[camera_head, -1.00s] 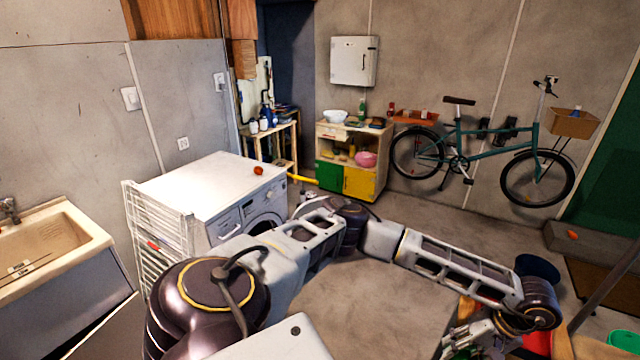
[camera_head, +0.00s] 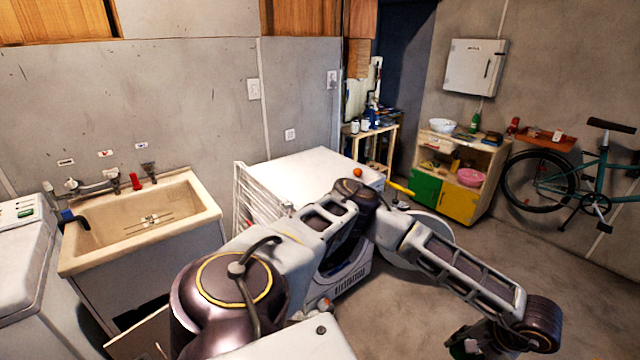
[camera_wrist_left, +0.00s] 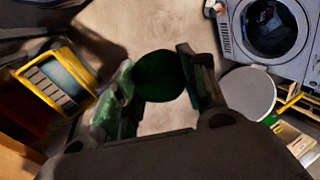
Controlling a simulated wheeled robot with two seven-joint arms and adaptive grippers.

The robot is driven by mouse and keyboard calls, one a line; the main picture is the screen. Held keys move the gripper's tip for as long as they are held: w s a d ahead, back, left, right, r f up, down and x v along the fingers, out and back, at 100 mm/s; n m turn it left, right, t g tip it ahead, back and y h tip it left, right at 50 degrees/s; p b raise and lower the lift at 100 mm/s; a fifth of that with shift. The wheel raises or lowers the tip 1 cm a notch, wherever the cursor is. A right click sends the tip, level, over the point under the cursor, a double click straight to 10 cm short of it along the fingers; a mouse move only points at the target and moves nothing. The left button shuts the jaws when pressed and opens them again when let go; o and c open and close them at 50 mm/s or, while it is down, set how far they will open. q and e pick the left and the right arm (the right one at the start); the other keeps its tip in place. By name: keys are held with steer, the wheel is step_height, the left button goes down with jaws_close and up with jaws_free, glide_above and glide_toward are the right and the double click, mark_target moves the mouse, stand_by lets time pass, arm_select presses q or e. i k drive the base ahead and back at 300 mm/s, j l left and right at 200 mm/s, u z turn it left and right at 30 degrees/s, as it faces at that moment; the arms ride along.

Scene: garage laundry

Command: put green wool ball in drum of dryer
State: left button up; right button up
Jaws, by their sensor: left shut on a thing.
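A dark green wool ball (camera_wrist_left: 160,76) is held between the fingers of my left gripper (camera_wrist_left: 156,62) in the left wrist view. In the head view this gripper (camera_head: 467,344) is low at the right of centre, and the ball cannot be made out there. The white dryer (camera_head: 300,168) stands behind my arm, which hides much of its front. The left wrist view shows the dryer's front (camera_wrist_left: 308,62) with its dark round drum opening (camera_wrist_left: 270,28) at the upper right. The round door (camera_wrist_left: 248,94) stands swung open beside it. The gripper is apart from the dryer.
A drying rack (camera_head: 245,200) stands at the dryer's left, beside a sink (camera_head: 205,212). A small orange-red thing (camera_head: 357,172) lies on the dryer. A cabinet (camera_head: 463,185) and a bicycle (camera_head: 590,175) stand at the back right. The floor (camera_head: 560,270) at the right is clear.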

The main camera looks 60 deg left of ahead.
mark_target(336, 263)
steer(key=j+u, duration=0.4)
steer(key=u, duration=0.25)
steer(key=i+j+u, duration=0.15)
steer(key=u, duration=0.15)
steer(key=i+j+u, duration=0.25)
steer(key=i+j, duration=0.2)
steer(key=i, duration=0.3)
steer(key=i+z, duration=0.4)
steer(key=i, duration=0.2)
steer(key=i+l, duration=0.1)
steer(key=i, duration=0.45)
steer(key=i+l+u, duration=0.4)
steer(key=u, duration=0.15)
steer(key=i+l+u, duration=0.1)
steer(key=u, duration=0.25)
steer(key=l+u, duration=0.65)
steer(key=i+j, duration=0.05)
